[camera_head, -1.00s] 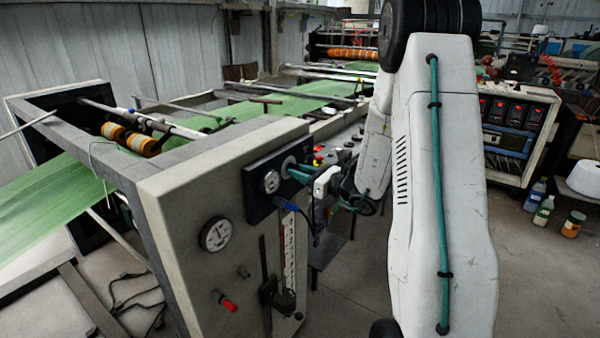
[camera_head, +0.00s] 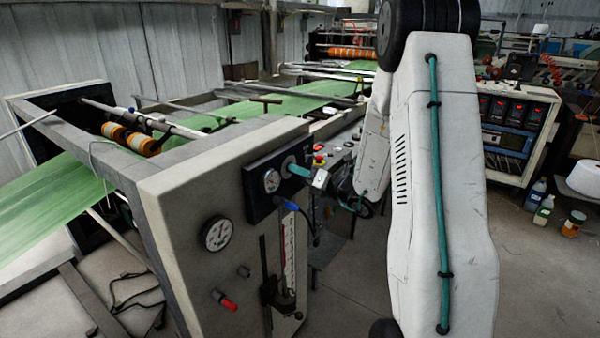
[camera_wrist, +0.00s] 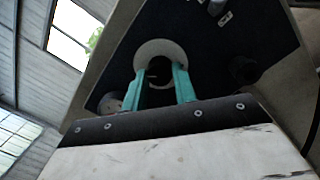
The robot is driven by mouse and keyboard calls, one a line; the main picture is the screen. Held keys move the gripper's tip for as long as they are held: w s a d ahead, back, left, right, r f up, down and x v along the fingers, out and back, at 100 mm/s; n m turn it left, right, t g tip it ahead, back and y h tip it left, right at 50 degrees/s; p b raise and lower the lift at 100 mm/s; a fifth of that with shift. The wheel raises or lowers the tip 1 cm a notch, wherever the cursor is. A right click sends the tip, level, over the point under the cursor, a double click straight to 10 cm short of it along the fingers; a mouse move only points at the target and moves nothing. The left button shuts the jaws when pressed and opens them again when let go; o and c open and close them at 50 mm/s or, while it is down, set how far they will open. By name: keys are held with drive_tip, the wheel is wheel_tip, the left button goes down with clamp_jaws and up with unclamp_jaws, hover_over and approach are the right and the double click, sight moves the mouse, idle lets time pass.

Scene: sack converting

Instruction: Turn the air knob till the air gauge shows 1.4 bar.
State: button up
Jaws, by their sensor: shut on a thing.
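The air knob (camera_wrist: 158,68) is a dark round knob in a pale ring on the dark panel (camera_head: 257,210). My gripper (camera_head: 293,168) has its teal fingers shut on the knob, one finger on each side in the wrist view. In the head view the fingers and wrist hide most of the knob.
A larger dial (camera_head: 217,234) sits lower on the machine's pale end plate (camera_head: 190,190). A red-tipped knob (camera_head: 228,304), a blue-handled fitting (camera_head: 290,205) and a vertical scale (camera_head: 289,250) are below the panel. Green film (camera_head: 50,205) runs through the machine.

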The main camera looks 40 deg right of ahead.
drive_tip(key=shift+f, duration=0.1)
idle(0.3)
drive_tip(key=o, duration=1)
drive_tip(key=v, duration=0.8)
